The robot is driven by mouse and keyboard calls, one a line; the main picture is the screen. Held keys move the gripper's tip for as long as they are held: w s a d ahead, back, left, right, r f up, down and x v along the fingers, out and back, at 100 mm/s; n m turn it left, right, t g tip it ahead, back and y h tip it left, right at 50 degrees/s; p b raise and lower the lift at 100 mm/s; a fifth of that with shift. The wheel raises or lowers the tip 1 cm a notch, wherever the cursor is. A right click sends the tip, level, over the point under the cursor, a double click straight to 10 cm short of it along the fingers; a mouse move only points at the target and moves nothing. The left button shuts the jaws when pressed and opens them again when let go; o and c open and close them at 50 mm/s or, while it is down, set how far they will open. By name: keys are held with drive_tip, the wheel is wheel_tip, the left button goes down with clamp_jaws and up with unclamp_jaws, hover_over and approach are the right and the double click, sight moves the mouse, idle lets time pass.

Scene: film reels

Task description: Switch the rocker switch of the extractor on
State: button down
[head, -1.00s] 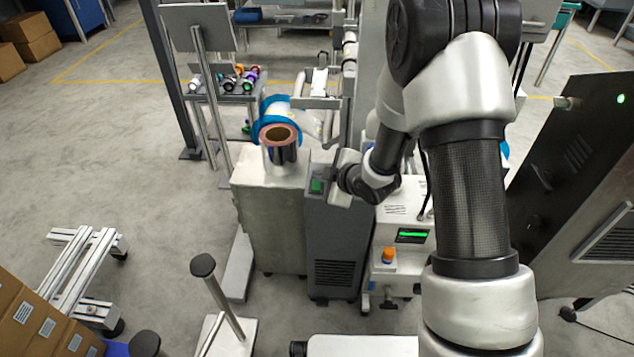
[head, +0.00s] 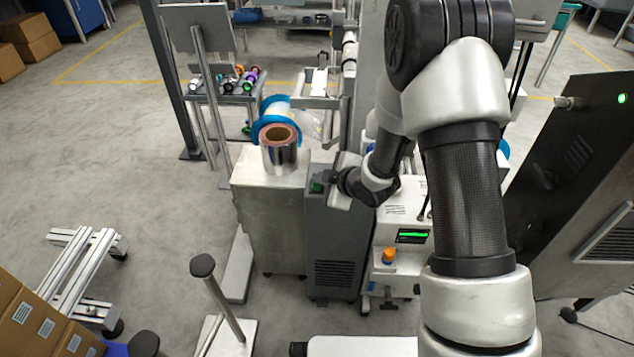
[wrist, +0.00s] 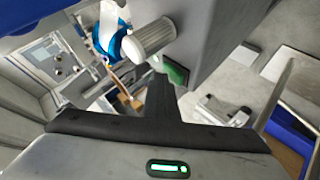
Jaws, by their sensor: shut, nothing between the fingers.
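The extractor is a dark grey upright cabinet (head: 334,240) with a vent low on its front. Its green rocker switch (head: 317,187) sits on the sloped top face, partly covered by my gripper. The switch also shows as a green patch in the wrist view (wrist: 174,72). My gripper (head: 328,180) is shut and empty, with its fingertips at the switch. In the wrist view the shut fingers (wrist: 162,88) overlap the edge of the green switch. I cannot tell whether they touch it or which way the rocker is tipped.
A metal cabinet (head: 268,225) left of the extractor bears a film reel (head: 280,155). A white machine (head: 402,262) with a green display and orange knob stands close on the right. A post with a dark top (head: 203,266) stands in front.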

sight(320, 189)
idle(0.3)
drive_tip(key=shift+s+r, duration=0.1)
drive_tip(key=shift+r, duration=0.5)
drive_tip(key=shift+s+r+p, duration=0.25)
drive_tip(key=shift+r+p, duration=0.65)
drive_tip(key=shift+r, duration=0.35)
drive_tip(key=shift+s+r+p, duration=0.2)
drive_tip(key=shift+r+p, duration=0.65)
drive_tip(key=shift+r, duration=0.4)
